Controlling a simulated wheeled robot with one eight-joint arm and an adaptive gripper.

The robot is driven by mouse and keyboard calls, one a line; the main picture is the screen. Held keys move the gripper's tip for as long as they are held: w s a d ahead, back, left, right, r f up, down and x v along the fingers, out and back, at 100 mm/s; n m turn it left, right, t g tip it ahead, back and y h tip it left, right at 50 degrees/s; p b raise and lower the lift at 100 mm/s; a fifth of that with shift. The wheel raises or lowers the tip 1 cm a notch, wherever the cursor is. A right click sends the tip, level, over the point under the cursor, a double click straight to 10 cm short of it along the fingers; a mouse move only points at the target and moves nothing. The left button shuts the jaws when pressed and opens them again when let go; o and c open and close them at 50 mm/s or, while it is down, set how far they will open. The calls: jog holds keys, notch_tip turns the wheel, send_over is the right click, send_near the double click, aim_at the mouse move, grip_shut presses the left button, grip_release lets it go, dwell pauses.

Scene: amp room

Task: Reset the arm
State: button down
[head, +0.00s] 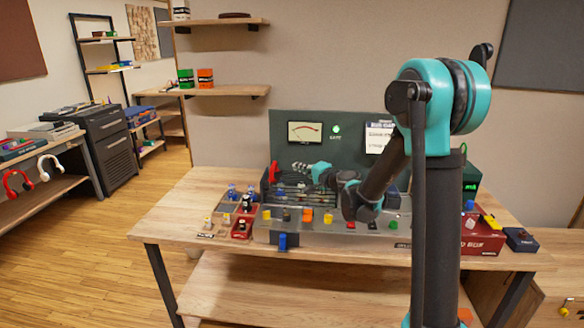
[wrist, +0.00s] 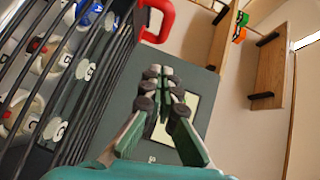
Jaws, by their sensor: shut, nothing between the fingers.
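My arm reaches out over the bench, bent at a low elbow. My gripper (head: 298,167) points left in front of the dark green panel (head: 355,128). In the wrist view my gripper (wrist: 159,73) shows its two fingers drawn together at the tips, with nothing between them. A red handle (wrist: 155,22) shows just beyond the fingertips in the wrist view. In the head view the red handle (head: 273,172) is left of the gripper, at the end of a dark barred cage (head: 268,190). I cannot tell whether the gripper touches anything.
The bench (head: 180,208) carries a row of small coloured parts, small figures at the left and a red box (head: 482,240) at the right. Behind the bars (wrist: 75,95) in the wrist view are several pale round parts. Wall shelves (head: 225,91) hang at the back left. Floor is clear at left.

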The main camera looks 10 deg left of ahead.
jog(key=s+d+f+n+g+h, duration=0.2)
jog(key=s+d+f, duration=0.3)
jog(key=s+d, duration=0.4)
jog(key=s+d+f+n+g+h, duration=0.3)
jog(key=s+d+f+h, duration=0.2)
jog(key=s+d, duration=0.5)
jog(key=s+d+f+n+g+h, duration=0.2)
jog(key=s+d, duration=0.7)
jog(key=s, duration=0.9)
notch_tip(320, 180, down, 4)
jog(key=shift+d+f+n+g+h, duration=0.15)
jog(key=shift+n+g+h, duration=0.15)
jog(key=shift+h, duration=0.9)
jog(key=shift+s, duration=0.1)
